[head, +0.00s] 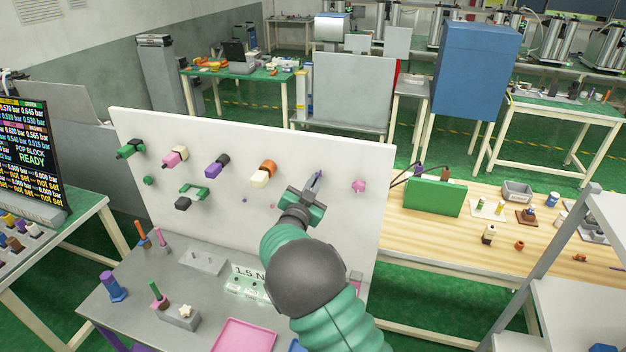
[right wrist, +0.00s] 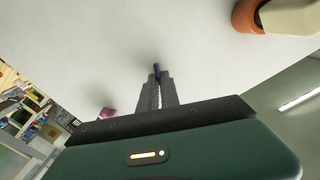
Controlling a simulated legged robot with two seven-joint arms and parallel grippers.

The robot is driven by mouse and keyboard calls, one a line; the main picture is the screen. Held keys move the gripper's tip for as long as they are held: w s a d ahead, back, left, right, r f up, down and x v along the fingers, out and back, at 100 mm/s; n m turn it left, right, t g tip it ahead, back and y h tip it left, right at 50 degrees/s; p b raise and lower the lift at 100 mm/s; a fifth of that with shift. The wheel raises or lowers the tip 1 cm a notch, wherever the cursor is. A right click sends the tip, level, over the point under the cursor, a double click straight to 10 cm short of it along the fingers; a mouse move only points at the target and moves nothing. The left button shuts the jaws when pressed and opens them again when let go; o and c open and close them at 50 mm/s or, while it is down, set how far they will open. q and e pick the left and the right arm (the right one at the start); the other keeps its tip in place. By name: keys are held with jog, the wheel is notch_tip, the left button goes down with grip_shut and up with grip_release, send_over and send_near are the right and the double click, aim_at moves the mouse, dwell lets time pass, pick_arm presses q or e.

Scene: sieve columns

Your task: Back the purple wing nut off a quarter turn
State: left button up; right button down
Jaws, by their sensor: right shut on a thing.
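The purple wing nut (right wrist: 157,68) shows in the right wrist view as a small purple piece between my fingertips, in front of the white upright panel (head: 340,150). My right gripper (right wrist: 156,76) is shut on it. In the head view my right gripper (head: 315,182) reaches up to the panel's right half, and its fingers hide most of the nut. I cannot tell the angle of the nut's wings. My left gripper is not in view.
A pink knob (head: 359,185) sits on the panel right of my gripper. An orange and cream fitting (head: 264,174) and a purple and black fitting (head: 217,165) sit to its left. Below is a grey bench with a pink tray (head: 245,335) and several pegs.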

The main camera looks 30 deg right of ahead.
jog(key=n+p, duration=0.2)
jog(key=n, duration=0.2)
jog(key=shift+r+n, duration=0.1)
jog(key=shift+n, duration=0.3)
dwell(0.4)
jog(key=c, duration=1.6)
grip_release()
jog(key=shift+s+a, duration=0.15)
jog(key=shift+a, duration=0.1)
jog(key=b+v, duration=0.3)
jog(key=v, duration=1.3)
jog(key=shift+s+a+b, duration=0.1)
jog(key=shift+b, duration=0.25)
